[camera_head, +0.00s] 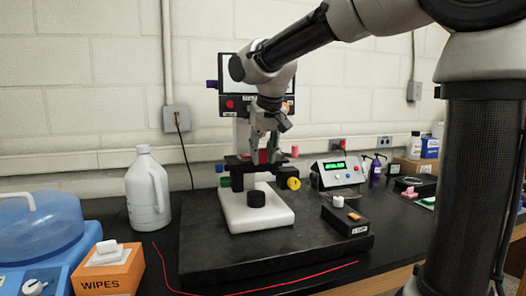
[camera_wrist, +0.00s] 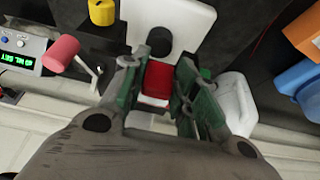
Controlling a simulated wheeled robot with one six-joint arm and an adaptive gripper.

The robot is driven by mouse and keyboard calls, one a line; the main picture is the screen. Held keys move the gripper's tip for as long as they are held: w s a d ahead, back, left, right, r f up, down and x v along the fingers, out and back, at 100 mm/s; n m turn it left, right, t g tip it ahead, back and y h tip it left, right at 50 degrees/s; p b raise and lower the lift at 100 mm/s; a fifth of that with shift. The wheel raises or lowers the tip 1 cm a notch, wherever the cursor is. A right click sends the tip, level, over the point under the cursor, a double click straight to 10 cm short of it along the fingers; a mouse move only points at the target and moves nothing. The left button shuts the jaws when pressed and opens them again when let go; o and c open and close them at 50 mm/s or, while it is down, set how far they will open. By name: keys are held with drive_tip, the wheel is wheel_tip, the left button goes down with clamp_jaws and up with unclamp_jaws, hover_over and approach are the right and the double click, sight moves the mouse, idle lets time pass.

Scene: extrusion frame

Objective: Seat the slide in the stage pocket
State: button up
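The slide (camera_wrist: 157,80) shows as a red block between the fingers of my gripper (camera_wrist: 158,72) in the wrist view. The green-lined fingers press on both of its sides. In the head view my gripper (camera_head: 266,142) points down over the dark stage (camera_head: 236,160) of the microscope, and the red of the slide (camera_head: 263,156) shows at the fingertips, close to the stage. I cannot tell whether it touches the stage. The stage pocket is hidden behind the gripper and slide.
The microscope's white base (camera_head: 236,213) stands on a black slab (camera_head: 210,250). A yellow knob (camera_head: 293,183) and a pink knob (camera_head: 294,151) stick out at its right. A display box (camera_head: 338,172) stands right; a white jug (camera_head: 148,195) and wipes box (camera_head: 110,272) stand left.

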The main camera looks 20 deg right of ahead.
drive_tip(key=shift+o, duration=1.4)
drive_tip(key=shift+r, duration=0.1)
drive_tip(key=shift+r, duration=0.35)
drive_tip(key=v, duration=1.2)
drive_tip(key=s+d+f, duration=0.7)
drive_tip(key=s+f, duration=0.4)
drive_tip(key=s+d+f, duration=0.8)
drive_tip(key=s+f, duration=0.2)
drive_tip(key=shift+s+f, duration=0.35)
drive_tip(key=shift+s, duration=0.05)
